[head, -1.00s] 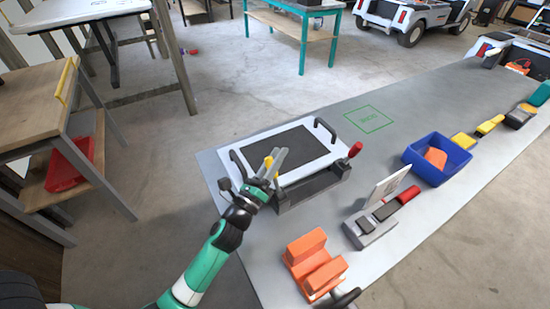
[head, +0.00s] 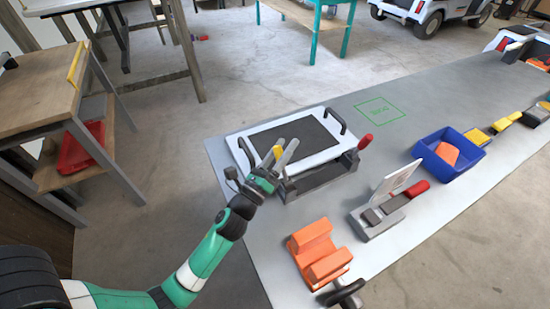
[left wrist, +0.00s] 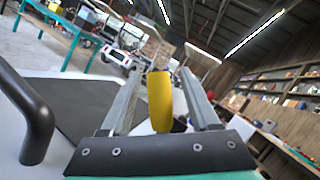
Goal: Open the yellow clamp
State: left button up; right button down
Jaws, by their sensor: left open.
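The yellow clamp's handle (head: 277,152) stands up at the near-left edge of a white panel with a dark centre (head: 292,137). My left gripper (head: 283,149) is open, with its grey fingers at the handle. In the left wrist view the yellow handle (left wrist: 160,102) stands between the two spread fingers, with a visible gap on each side. The clamp's base is mostly hidden by my gripper. A red-handled clamp (head: 365,142) sits at the panel's right side. My right gripper is not in view.
Black loop handles rise from the panel; one handle (left wrist: 36,120) is close left of my fingers. Nearby on the grey table (head: 240,260) are an orange block (head: 318,250), a red-handled tool with an upright card (head: 385,210) and a blue bin (head: 470,166). A green-outlined area (head: 380,111) is clear.

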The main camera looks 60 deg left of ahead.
pick_arm(q)
jog(key=b+v, duration=0.4)
jog(key=v, duration=0.7)
jog(key=shift+c, duration=0.2)
